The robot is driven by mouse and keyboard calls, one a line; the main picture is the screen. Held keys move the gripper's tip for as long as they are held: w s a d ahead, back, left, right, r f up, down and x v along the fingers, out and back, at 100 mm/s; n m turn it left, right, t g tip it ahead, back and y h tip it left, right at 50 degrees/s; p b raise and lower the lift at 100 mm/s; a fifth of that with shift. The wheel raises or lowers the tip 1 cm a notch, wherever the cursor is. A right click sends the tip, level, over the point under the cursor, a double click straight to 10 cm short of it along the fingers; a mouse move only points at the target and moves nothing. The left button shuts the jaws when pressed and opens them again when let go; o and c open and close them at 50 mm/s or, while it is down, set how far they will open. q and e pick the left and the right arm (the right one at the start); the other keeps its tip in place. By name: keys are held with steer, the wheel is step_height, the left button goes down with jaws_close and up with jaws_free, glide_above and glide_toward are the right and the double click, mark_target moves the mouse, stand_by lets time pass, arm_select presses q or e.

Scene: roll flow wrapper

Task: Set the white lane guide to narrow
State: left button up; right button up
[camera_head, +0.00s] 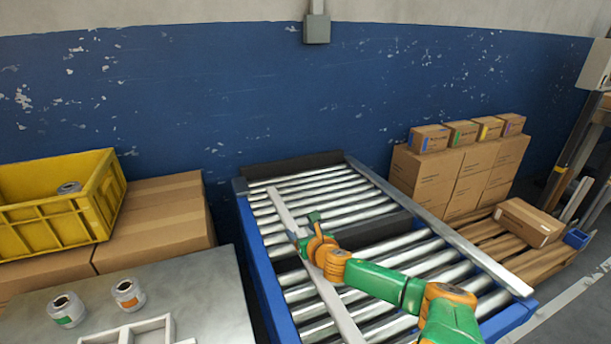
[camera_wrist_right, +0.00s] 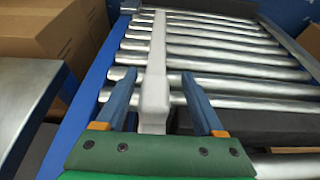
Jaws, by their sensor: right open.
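The white lane guide (camera_head: 284,211) is a long pale bar lying lengthwise over the rollers, nearer the conveyor's left rail than its right. It also shows in the right wrist view (camera_wrist_right: 157,60), running away from me with a blocky near part between my fingers. My right gripper (camera_head: 312,222) is over the guide about midway along the conveyor. In the wrist view its two blue fingers (camera_wrist_right: 161,100) stand open on either side of the guide, with gaps showing. My palm hides what lies closer. My left gripper is not in view.
The roller conveyor has a blue left rail (camera_head: 262,272) and a grey right rail (camera_head: 440,230). A dark strip crosses between roller sections. A metal table (camera_head: 205,290) with two jars and a white divided tray stands left. A yellow crate (camera_head: 50,222) and stacked cartons (camera_head: 435,180) flank the conveyor.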

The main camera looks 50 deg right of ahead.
steer(key=shift+p+v, duration=0.7)
steer(key=shift+v, duration=1.45)
